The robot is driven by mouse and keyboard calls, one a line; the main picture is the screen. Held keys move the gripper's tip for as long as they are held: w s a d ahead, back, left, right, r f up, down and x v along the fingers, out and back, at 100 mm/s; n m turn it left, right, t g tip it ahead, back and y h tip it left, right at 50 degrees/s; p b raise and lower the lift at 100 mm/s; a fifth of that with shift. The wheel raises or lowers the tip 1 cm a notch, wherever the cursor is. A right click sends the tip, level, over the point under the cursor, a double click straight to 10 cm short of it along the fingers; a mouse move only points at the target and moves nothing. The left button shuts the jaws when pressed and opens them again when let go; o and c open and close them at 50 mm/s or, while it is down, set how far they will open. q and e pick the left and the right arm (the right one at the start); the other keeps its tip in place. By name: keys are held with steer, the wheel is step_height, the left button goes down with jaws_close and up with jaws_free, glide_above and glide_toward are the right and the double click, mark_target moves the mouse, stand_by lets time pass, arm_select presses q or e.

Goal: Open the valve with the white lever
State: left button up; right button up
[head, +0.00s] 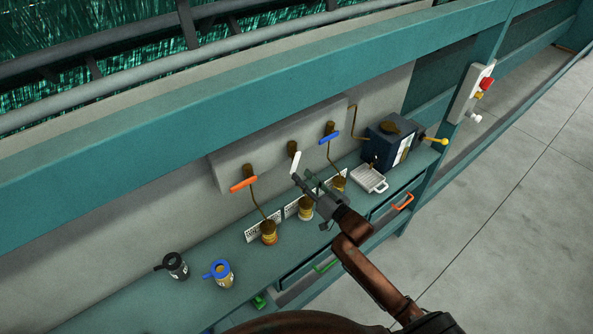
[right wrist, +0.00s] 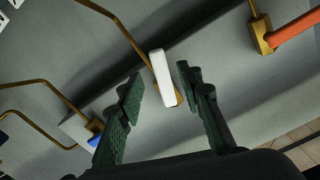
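The white lever (head: 295,162) is on the middle of three valves on the grey panel, between one with an orange lever (head: 243,184) and one with a blue lever (head: 329,137). My right gripper (head: 305,182) is just in front of the white lever. In the right wrist view the white lever (right wrist: 162,76) stands between the two green fingers of the open gripper (right wrist: 159,86), with a gap visible on at least one side. I cannot tell whether a finger touches it. My left gripper is not in view.
A teal bench (head: 203,258) runs below the panel. A dark blue box (head: 384,148) and a small white tray (head: 369,179) are at the right. Teal rail (head: 230,105) crosses above.

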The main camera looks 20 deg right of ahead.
steer(key=v, duration=0.5)
steer(key=shift+s+d, duration=0.1)
steer(key=shift+s, duration=0.3)
